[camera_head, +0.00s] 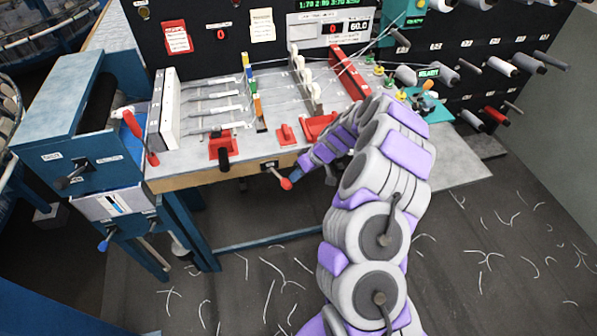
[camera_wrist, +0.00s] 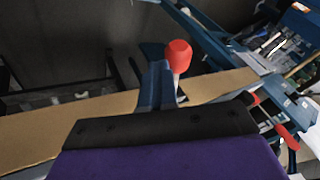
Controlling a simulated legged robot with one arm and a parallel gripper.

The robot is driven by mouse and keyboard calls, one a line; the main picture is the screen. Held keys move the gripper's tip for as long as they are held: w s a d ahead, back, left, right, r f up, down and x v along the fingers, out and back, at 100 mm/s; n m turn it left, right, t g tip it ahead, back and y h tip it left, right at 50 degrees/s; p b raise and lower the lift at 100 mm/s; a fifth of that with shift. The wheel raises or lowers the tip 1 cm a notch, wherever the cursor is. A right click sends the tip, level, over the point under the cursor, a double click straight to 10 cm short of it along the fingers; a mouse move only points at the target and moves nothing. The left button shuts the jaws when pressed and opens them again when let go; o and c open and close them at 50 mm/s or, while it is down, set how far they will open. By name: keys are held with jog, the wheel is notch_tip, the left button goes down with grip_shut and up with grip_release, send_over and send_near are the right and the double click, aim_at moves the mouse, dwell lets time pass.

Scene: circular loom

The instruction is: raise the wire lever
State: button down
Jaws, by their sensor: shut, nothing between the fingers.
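A lever with a red knob (camera_head: 286,184) is mounted on the front edge of the loom table and points down and to the right. No readable label shows which lever is the wire lever; this one is closest to my gripper. The fingers are empty. The lever's pivot is partly hidden in the wrist view.
A black-handled lever on a red base (camera_head: 222,150) stands left on the table. A long red lever (camera_head: 140,135) is beside the blue cabinet (camera_head: 75,120). The table's wooden front edge (camera_head: 215,180) lies close to my gripper. Wire scraps litter the floor (camera_head: 480,240).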

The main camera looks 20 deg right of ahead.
aim_at(282, 185)
jog(key=a+m, duration=0.1)
jog(key=s+a+m+t+h, duration=0.1)
jog(key=m, duration=0.1)
jog(key=s+a+m+t+p, duration=0.1)
jog(key=a, duration=0.1)
jog(key=shift+s+m, duration=0.25)
jog(key=shift+m, duration=0.05)
jog(key=shift+s+a, duration=0.1)
jog(key=shift+a, duration=0.45)
jog(key=shift+a+t+h+p, duration=0.2)
jog(key=shift+t+h+p, duration=0.1)
jog(key=shift+a+r+m+t+h+p, duration=0.1)
jog(key=shift+a+m+t+h+p, duration=0.35)
jog(key=shift+m, duration=0.6)
jog(key=shift+a+f+m+t+h+p, duration=0.15)
jog(key=shift+a+m+h+p, duration=0.35)
jog(key=shift+a+m, duration=0.45)
jog(key=shift+a+r+m+t+h+p, duration=0.15)
jog(key=shift+a+m+t+h+p, duration=0.25)
jog(key=shift+m, duration=0.7)
jog(key=shift+a, duration=0.2)
